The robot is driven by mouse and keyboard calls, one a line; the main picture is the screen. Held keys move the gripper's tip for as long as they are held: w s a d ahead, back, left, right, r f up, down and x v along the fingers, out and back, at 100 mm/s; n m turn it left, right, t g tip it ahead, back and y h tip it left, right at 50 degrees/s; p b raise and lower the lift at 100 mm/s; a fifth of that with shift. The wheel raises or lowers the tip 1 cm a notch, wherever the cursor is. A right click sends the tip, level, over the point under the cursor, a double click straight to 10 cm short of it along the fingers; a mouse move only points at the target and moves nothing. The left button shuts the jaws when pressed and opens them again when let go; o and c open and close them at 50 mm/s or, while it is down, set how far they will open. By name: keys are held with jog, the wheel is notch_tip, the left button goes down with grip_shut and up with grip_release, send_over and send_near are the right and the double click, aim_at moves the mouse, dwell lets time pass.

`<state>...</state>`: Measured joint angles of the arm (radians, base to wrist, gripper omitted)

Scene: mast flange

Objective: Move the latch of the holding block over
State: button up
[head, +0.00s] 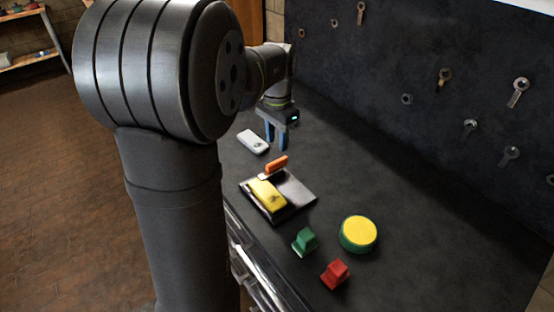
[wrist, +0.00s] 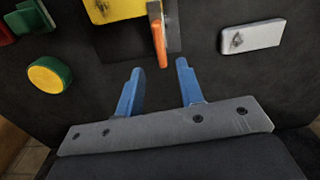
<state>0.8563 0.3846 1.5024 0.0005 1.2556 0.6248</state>
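The holding block in the head view is a dark flat plate (head: 297,190) with a yellow block (head: 267,194) on it. An orange latch handle (head: 277,164) stands at the plate's far edge; it also shows in the wrist view (wrist: 159,42). The wrist view shows the yellow part (wrist: 115,8) at the top, beside the latch. My gripper (head: 277,145) is above the table, beyond the latch in the head view. Its blue fingers (wrist: 158,68) are apart with nothing between them; the latch lies just ahead of the gap.
A white piece (head: 252,142) lies left of my gripper in the head view. A green piece (head: 305,240), a red piece (head: 335,274) and a yellow-topped green cylinder (head: 358,234) stand nearer. A dark wall with hanging tools (head: 517,92) borders the right. The table's right side is clear.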

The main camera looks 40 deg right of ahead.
aim_at(277, 161)
notch_tip(277, 161, down, 8)
jog(key=shift+f, duration=0.1)
jog(key=shift+c, duration=0.2)
